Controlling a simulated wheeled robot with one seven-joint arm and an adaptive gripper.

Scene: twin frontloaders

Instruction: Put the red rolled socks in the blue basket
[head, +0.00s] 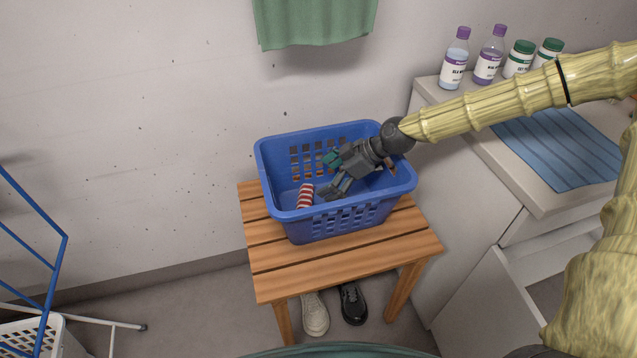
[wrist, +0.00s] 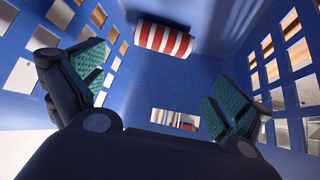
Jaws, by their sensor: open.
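The red rolled socks (head: 305,196), striped red and white, lie inside the blue basket (head: 340,217) near its left end. In the wrist view the socks (wrist: 165,40) rest at the top middle, against the basket's blue inside (wrist: 165,75). My gripper (head: 332,175) reaches down into the basket from the right. Its teal-padded fingers are spread wide in the wrist view (wrist: 165,92), with nothing between them. The socks are apart from the fingers.
The basket stands on a slatted wooden stool (head: 290,262). Shoes (head: 353,303) are under it. To the right, a counter holds bottles (head: 490,55) and a blue mat (head: 560,150); an open drawer (head: 550,262) is below. A green towel (head: 315,20) hangs above. A blue rack (head: 35,255) stands left.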

